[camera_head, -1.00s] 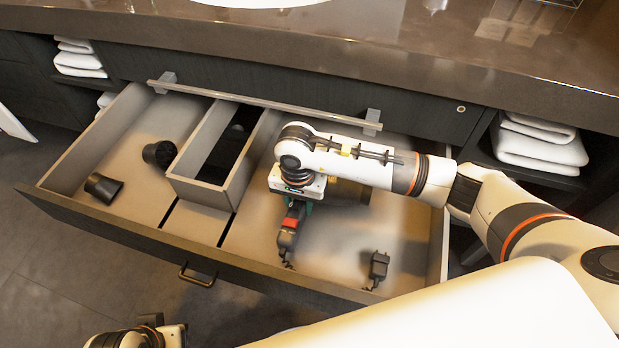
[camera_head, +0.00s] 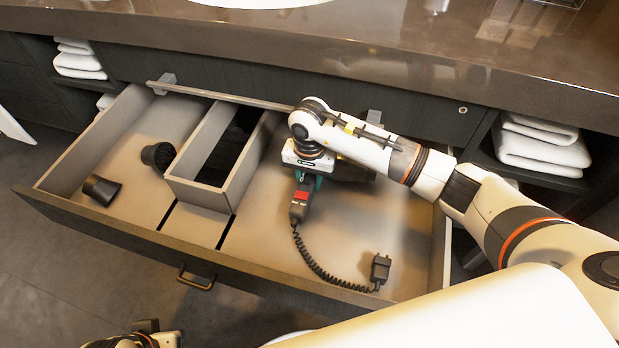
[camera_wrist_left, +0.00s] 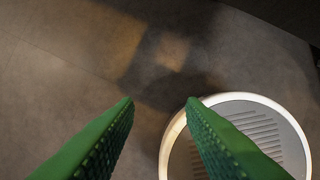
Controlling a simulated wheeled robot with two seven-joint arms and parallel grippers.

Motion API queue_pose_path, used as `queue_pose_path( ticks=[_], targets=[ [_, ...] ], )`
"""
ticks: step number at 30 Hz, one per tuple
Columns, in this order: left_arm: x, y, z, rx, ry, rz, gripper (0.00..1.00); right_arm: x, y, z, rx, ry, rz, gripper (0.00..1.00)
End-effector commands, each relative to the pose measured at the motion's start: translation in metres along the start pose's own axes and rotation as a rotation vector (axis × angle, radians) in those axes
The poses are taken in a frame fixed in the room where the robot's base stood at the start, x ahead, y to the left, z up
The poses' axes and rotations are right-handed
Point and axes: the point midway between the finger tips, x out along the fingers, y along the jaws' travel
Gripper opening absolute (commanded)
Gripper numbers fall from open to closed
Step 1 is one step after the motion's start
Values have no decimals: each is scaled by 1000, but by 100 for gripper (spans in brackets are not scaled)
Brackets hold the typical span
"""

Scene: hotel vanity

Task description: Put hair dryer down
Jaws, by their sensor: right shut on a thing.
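The hair dryer (camera_head: 299,208) is in the right compartment of the open drawer (camera_head: 258,268); its dark handle with a red part shows below my right gripper (camera_head: 307,180). That gripper is shut on it, and my wrist hides most of the dryer's body. A coiled black cord (camera_head: 318,270) runs from the handle to a plug (camera_head: 380,268) on the drawer floor. I cannot tell whether the dryer touches the floor. My left gripper (camera_wrist_left: 160,102) is open and empty in the left wrist view, with its green fingers apart above the room floor.
Two black attachments, a nozzle (camera_head: 101,189) and a round one (camera_head: 158,156), lie in the left compartment. A narrow divider box (camera_head: 198,192) stands between the compartments. The brown counter (camera_head: 400,45) overhangs behind. The drawer floor right of the handle is mostly clear.

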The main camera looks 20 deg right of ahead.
Motion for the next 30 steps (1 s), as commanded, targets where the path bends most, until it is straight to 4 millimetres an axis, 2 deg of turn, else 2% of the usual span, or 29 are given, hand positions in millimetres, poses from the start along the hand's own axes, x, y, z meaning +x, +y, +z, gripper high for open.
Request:
queue_pose_path(
  ticks=[3, 4, 8, 16, 20, 27, 30],
  targets=[
    [4, 0, -1, 0, 0, 0, 36, 3, 0, 1, 0, -3, 1, 0],
    [4, 0, -1, 0, 0, 0, 36, 4, 0, 0, 0, -1, -1, 36],
    [3, 0, -1, 0, 1, 0, 36, 2, 0, 0, 0, -1, 0, 56],
    [2, 0, -1, 0, 1, 0, 36, 2, 0, 0, 0, 0, 0, 56],
    [-2, 0, 0, 0, 1, 0, 36, -7, 0, 1, 0, -2, 0, 56],
    [-8, 0, 4, 0, -5, 0, 36, -56, 0, 1, 0, -6, 2, 56],
    [15, 0, 3, 2, 13, -2, 36, -77, 0, 1, 0, -5, 1, 56]
  ],
)
